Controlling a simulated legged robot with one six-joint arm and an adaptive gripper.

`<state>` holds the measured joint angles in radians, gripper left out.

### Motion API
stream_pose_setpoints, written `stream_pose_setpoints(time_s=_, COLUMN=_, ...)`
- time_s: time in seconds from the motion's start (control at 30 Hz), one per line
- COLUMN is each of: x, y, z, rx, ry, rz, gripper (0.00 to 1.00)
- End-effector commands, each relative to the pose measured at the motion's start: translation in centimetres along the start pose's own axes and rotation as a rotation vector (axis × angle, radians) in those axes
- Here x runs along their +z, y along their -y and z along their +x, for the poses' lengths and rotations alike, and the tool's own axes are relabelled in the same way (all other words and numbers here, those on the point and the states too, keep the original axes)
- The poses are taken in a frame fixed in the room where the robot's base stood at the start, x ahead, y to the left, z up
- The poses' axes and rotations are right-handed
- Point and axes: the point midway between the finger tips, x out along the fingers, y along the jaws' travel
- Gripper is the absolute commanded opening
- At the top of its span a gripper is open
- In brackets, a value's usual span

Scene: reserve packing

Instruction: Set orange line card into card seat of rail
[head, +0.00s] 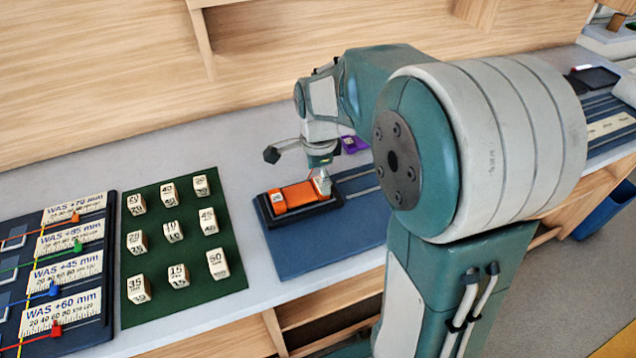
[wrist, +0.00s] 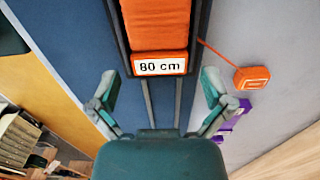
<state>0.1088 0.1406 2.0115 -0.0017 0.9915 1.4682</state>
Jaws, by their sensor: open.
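The orange line card (head: 297,194) lies in a black holder (head: 264,211) on the blue board (head: 300,258). In the wrist view the orange line card (wrist: 160,25) fills the top centre, with a white "80 cm" label facing me. Dark walls run along both of its sides; how deep it sits I cannot tell. A thin orange line runs from it to an orange tag (wrist: 252,78). The twin strips of the rail (wrist: 164,105) run below it. My gripper (wrist: 159,82) is open and empty, its fingers spread wide near the label end. In the head view my gripper (head: 318,165) is just above the card.
A purple piece (head: 352,145) lies behind the board, by the wall side. A green mat (head: 140,312) with several numbered blocks is at left. Beyond it is a board with "WAS" labels (head: 68,237) and coloured lines. My arm hides the counter's right middle.

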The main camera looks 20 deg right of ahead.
Motion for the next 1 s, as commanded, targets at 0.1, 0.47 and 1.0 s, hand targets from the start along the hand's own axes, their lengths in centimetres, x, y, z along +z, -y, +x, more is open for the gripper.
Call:
stream_pose_setpoints(time_s=0.1, x=0.0, y=0.1, z=-2.7, rx=-0.006, ry=-0.001, rz=0.0, gripper=1.0)
stream_pose_setpoints(time_s=0.47, x=0.1, y=0.1, z=-8.9, rx=-0.002, ry=-0.001, rz=0.0, gripper=1.0)
stream_pose_setpoints(time_s=1.0, x=1.0, y=-3.0, z=-11.0, rx=-0.078, ry=-0.016, rz=-0.241, gripper=1.0)
